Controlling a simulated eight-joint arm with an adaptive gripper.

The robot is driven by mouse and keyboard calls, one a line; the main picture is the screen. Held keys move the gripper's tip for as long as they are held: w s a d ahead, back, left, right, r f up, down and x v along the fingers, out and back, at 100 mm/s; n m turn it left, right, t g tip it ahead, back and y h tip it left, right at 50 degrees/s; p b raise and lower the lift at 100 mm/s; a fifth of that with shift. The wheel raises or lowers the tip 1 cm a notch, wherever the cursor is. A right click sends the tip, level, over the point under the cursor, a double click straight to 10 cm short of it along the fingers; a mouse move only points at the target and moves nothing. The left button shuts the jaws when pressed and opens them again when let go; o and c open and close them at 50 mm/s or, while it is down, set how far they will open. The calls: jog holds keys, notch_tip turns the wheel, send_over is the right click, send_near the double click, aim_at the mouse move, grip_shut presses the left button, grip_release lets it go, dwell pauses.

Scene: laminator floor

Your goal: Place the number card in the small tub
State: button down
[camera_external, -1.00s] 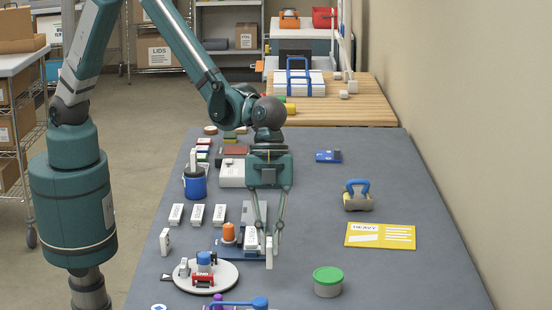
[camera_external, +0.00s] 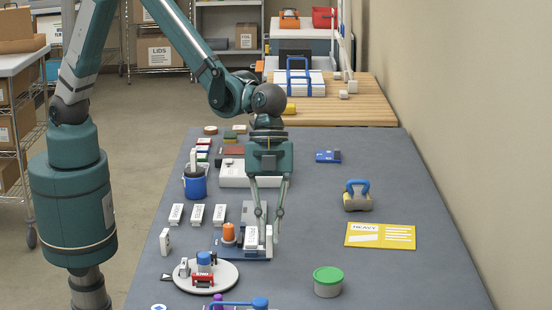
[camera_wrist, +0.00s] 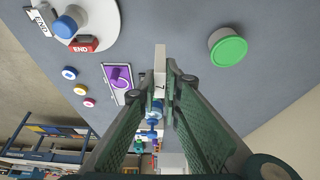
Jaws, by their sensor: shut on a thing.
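The number card (camera_wrist: 159,66) is a thin white block; a 7 shows on it in the wrist view. My gripper (camera_external: 268,236) is shut on it, and the card also shows upright between the fingertips in the outside view (camera_external: 269,240). It is near the right end of a blue tray (camera_external: 228,252), seemingly above the table.
A white round plate (camera_external: 228,282) with small items is at the front left. An orange-topped item (camera_external: 229,232) and white block (camera_external: 251,238) are beside my gripper. A yellow HEAVY card (camera_external: 380,236) and a blue-handled weight (camera_external: 357,196) lie right. Table between tub and yellow card is clear.

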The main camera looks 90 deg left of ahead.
jog(key=shift+w, duration=0.15)
notch_tip(320, 180, up, 5)
jog(key=p, duration=0.4)
send_over(329, 274)
jog(key=shift+d+r, duration=0.1)
jog(key=shift+r, duration=0.05)
notch_tip(329, 274, down, 6)
dwell(0.3)
jog(key=shift+f, duration=2)
jog(key=shift+f, duration=0.2)
